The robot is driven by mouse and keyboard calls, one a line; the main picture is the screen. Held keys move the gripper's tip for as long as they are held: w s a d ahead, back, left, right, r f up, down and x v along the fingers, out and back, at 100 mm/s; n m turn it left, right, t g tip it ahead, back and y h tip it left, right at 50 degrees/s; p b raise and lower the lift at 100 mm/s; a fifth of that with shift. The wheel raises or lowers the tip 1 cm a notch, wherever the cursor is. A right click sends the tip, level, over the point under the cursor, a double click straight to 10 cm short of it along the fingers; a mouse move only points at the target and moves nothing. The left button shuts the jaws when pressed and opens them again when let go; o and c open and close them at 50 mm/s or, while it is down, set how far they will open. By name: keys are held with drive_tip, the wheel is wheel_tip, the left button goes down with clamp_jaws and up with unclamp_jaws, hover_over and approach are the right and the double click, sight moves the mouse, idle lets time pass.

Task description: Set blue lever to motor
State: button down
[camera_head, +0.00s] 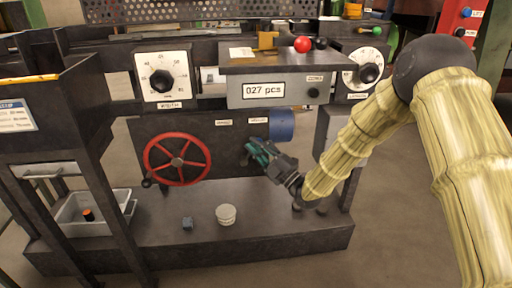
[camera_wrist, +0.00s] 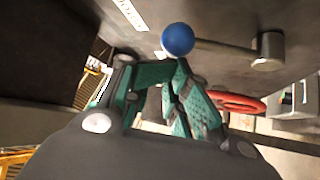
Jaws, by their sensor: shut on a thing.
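The blue lever shows in the wrist view as a round blue knob (camera_wrist: 178,39) on a grey rod, which runs right to a round pivot (camera_wrist: 268,48) on a dark panel. My gripper (camera_wrist: 172,65) has its green fingertips at the knob and is shut on the lever there. In the head view my gripper (camera_head: 258,148) is at the dark panel, just below two small white labels (camera_head: 258,120), too small to read. The knob is hidden behind the fingers in that view.
A red handwheel (camera_head: 178,159) is left of my gripper, and a blue cylinder (camera_head: 282,125) is close on its upper right. A counter box (camera_head: 270,91) overhangs above.

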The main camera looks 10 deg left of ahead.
idle(0.5)
wheel_tip(320, 180, up, 3)
drive_tip(key=s+a+p, duration=0.1)
drive_tip(key=s+a, duration=0.1)
drive_tip(key=s, duration=0.1)
drive_tip(key=f+p+v, duration=0.1)
drive_tip(key=v, duration=0.9)
drive_tip(key=shift+a, duration=0.15)
drive_tip(key=shift+w+f, duration=0.1)
drive_tip(key=shift+f, duration=0.05)
